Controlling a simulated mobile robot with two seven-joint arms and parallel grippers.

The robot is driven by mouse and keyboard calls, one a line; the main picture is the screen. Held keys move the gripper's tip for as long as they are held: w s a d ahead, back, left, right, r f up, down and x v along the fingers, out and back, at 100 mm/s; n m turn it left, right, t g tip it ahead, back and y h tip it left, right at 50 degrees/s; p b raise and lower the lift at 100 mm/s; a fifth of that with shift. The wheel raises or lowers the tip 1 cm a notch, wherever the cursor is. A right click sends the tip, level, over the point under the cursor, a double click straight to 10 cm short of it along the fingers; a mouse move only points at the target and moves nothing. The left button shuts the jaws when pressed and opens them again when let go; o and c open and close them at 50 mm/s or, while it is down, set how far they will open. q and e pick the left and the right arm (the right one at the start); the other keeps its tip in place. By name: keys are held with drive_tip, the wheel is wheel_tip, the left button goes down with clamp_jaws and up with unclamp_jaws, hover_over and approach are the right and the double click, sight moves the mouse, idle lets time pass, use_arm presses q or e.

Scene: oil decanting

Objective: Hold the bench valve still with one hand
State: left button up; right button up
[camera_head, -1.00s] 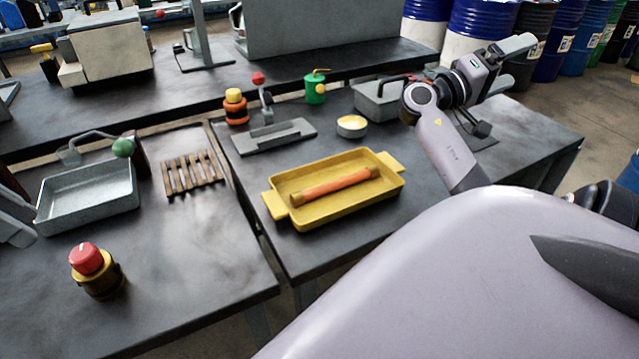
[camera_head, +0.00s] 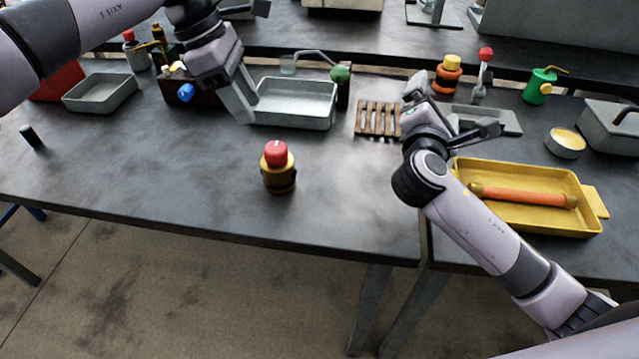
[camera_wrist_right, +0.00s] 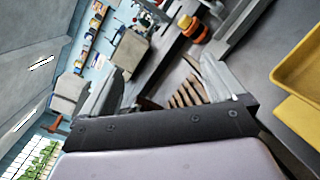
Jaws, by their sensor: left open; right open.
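A squat brass-coloured fitting with a red knob (camera_head: 278,168), which looks like the bench valve, stands upright on the dark bench. Nothing touches it. My left gripper (camera_head: 242,100) is open beside the left end of the grey metal tray (camera_head: 297,103), behind and left of the fitting. Whether it touches the tray I cannot tell. My right gripper (camera_head: 452,108) is open above the bench near the wooden slatted rack (camera_head: 376,118), behind and right of the fitting. In the right wrist view its two fingers (camera_wrist_right: 165,85) are spread with nothing held between them.
A yellow tray (camera_head: 525,217) with an orange roll lies under and right of my right arm. A green-ball lever (camera_head: 340,75) stands at the grey tray's right end. A shallow tray (camera_head: 100,92) is at left. The bench around the fitting is clear.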

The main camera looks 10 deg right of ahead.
drive_tip(key=a+f+n+t+y, duration=0.1)
drive_tip(key=a+n+y, duration=0.4)
drive_tip(key=a, duration=0.6)
drive_tip(key=n+y, duration=0.6)
drive_tip(key=n, duration=0.2)
hover_over(283, 179)
drive_tip(key=s+d, duration=0.2)
drive_tip(key=d, duration=0.2)
wheel_tip(283, 179, down, 3)
drive_tip(key=a+f+n+g, duration=0.1)
drive_tip(key=f, duration=0.1)
drive_tip(key=s+a+f+n+g, duration=0.1)
drive_tip(key=f+n, duration=0.1)
drive_tip(key=a+f+n+g, duration=0.1)
drive_tip(key=f, duration=0.1)
drive_tip(key=shift+s+f+g+y, duration=0.1)
drive_tip(key=shift+s+g+y, duration=0.2)
drive_tip(key=shift+s+y, duration=0.1)
drive_tip(key=shift+x, duration=3.6)
drive_tip(key=shift+c, duration=0.4)
drive_tip(key=shift+s+f, duration=0.1)
drive_tip(key=c, duration=1.3)
